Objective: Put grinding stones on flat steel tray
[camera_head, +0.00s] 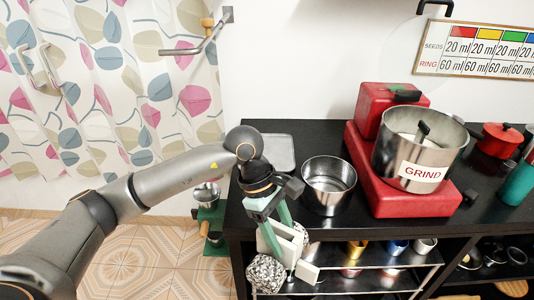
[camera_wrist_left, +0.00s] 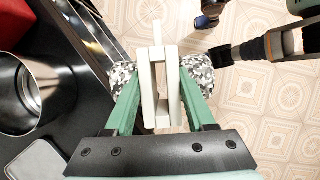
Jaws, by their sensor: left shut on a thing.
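My left gripper (camera_head: 283,240) is at the left front corner of the black counter, its green fingers pointing down. It is shut on the white frame-like handle (camera_wrist_left: 161,75) of the grinding stones (camera_head: 266,273), which are speckled black and white. In the left wrist view, the speckled stone (camera_wrist_left: 121,76) shows on both sides of the fingers, partly hidden by them. The flat steel tray (camera_head: 281,150) lies on the counter behind my gripper, partly covered by my arm. A corner of the tray (camera_wrist_left: 45,160) shows at lower left in the left wrist view. My right gripper is not seen.
A steel pot (camera_head: 328,184) stands right of the tray. The red grinder (camera_head: 405,200) with its GRIND bowl (camera_head: 420,150) is further right. A shelf (camera_head: 375,283) with cups lies below the counter.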

